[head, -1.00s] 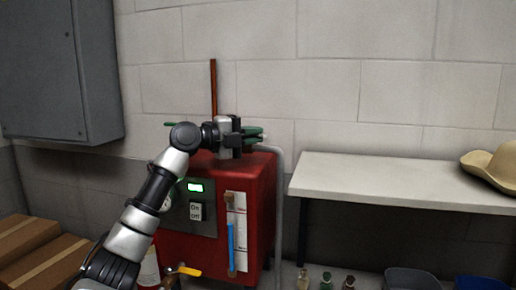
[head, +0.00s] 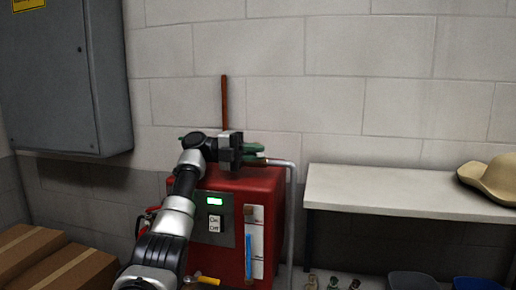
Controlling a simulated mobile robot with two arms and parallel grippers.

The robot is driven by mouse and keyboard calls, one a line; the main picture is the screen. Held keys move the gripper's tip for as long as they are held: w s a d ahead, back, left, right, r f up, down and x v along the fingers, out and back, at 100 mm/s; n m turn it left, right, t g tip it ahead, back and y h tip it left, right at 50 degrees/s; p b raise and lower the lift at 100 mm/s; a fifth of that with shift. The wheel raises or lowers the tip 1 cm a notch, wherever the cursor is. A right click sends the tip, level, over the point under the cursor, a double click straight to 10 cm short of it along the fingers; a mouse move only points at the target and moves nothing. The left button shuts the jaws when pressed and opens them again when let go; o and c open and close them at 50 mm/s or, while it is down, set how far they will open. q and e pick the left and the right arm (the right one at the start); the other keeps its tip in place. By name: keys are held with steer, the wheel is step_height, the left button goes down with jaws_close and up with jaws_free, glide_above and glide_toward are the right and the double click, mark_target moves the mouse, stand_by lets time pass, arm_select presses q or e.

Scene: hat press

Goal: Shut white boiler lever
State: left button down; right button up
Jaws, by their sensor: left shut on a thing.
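The red boiler (head: 267,190) stands against the wall, with a grey pipe (head: 292,200) running down its right side. My left gripper (head: 256,153) is at the back right of the boiler's top, by the upper end of the pipe. Its green-tipped fingers are shut on a small pale thing that I take to be the white boiler lever. The fingers hide most of it, so I cannot make out its angle. My right gripper is not in view.
A yellow-handled lever (head: 207,281) is low on the boiler's front. A white table (head: 400,190) with a tan hat (head: 492,178) is at right. Cardboard boxes (head: 55,262) lie at lower left, under a grey wall cabinet (head: 60,80). Small bottles and bins are at bottom right.

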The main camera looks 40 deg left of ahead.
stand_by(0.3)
arm_select(q)
steer(key=c, duration=1.2)
jaws_free()
steer(key=shift+a, duration=0.1)
steer(key=shift+b+v, duration=0.35)
steer(key=shift+v, duration=3.45)
